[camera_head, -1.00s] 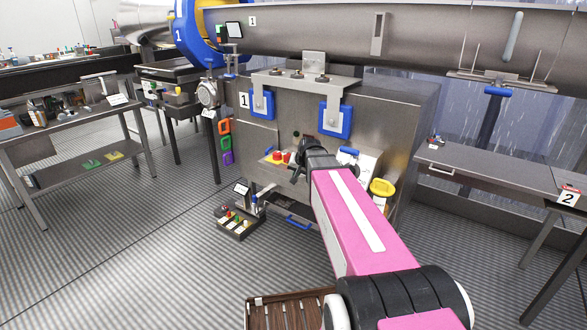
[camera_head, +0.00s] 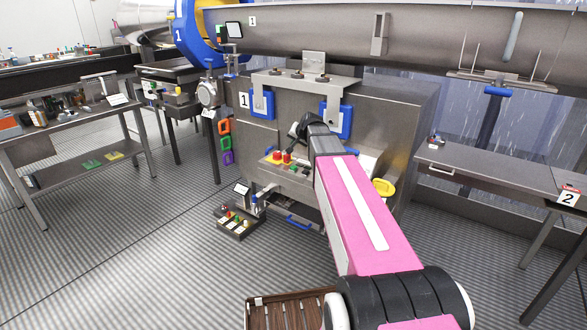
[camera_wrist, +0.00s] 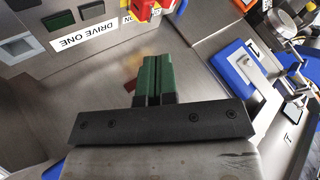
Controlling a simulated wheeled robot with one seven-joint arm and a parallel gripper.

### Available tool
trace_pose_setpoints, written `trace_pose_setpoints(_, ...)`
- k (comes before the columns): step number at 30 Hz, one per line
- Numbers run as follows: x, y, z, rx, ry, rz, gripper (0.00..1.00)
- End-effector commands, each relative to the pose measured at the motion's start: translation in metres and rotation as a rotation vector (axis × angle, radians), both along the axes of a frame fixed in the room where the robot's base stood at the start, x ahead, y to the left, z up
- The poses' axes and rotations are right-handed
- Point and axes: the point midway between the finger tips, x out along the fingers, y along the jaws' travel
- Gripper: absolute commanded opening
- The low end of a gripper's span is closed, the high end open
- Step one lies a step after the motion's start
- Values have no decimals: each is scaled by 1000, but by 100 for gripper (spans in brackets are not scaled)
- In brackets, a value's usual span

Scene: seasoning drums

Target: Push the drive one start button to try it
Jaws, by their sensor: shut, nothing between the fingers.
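In the wrist view, the "DRIVE ONE" label (camera_wrist: 84,39) appears upside down on a grey metal panel. In the head view my gripper (camera_head: 298,129) is in front of the cabinet marked 1, partly hidden by my arm.
A red part (camera_wrist: 143,8) on yellow stands out from the panel near the label. A pale framed square (camera_wrist: 19,49) lies left of the label. Blue brackets (camera_head: 262,104) hang on the cabinet front (camera_head: 387,110). A yellow ring (camera_head: 384,187) is at its right.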

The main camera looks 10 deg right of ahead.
Motion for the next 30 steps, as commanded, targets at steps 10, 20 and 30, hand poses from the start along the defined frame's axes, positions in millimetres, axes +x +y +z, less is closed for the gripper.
trace_pose_setpoints(10,0,0,-37,1,3,1,0)
trace_pose_setpoints(20,0,0,-74,0,1,0,0)
trace_pose_setpoints(30,0,0,-86,0,1,1,0)
